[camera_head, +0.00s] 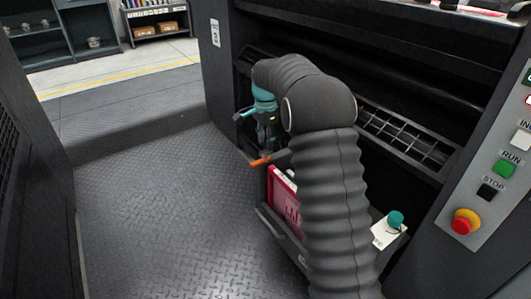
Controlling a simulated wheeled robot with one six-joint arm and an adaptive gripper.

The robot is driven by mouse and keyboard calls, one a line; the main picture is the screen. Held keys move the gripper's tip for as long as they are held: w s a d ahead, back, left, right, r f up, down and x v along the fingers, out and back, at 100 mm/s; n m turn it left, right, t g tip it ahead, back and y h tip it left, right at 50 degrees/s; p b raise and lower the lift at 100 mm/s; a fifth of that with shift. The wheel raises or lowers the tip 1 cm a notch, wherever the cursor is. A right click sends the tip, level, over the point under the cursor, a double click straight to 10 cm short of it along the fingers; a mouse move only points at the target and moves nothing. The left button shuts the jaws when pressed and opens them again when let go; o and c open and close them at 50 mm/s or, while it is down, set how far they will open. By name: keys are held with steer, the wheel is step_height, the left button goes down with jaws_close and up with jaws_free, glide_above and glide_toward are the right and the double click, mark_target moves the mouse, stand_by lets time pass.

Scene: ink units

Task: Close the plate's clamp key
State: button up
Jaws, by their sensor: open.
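My gripper (267,140) is at the left end of the press's dark opening, beneath the teal wrist. It is small and partly hidden by my dark, sleeved arm, which crosses the middle of the view. Its fingers are open and point downward. A short bar with an orange end (261,161) sticks out to the left just below the fingers. It looks like the clamp key, but I cannot tell for sure. I cannot tell whether the fingers touch it. The plate and its clamp cannot be made out behind my arm.
The dark press frame (400,50) and a slotted grating (405,140) lie behind my arm. A button panel (490,180) with a red emergency stop (465,221) stands at right. A red item (284,193) is below the gripper. The checkered floor (160,215) at left is clear.

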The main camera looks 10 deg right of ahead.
mark_target(265, 150)
steer(key=shift+f, duration=2.25)
jaws_close()
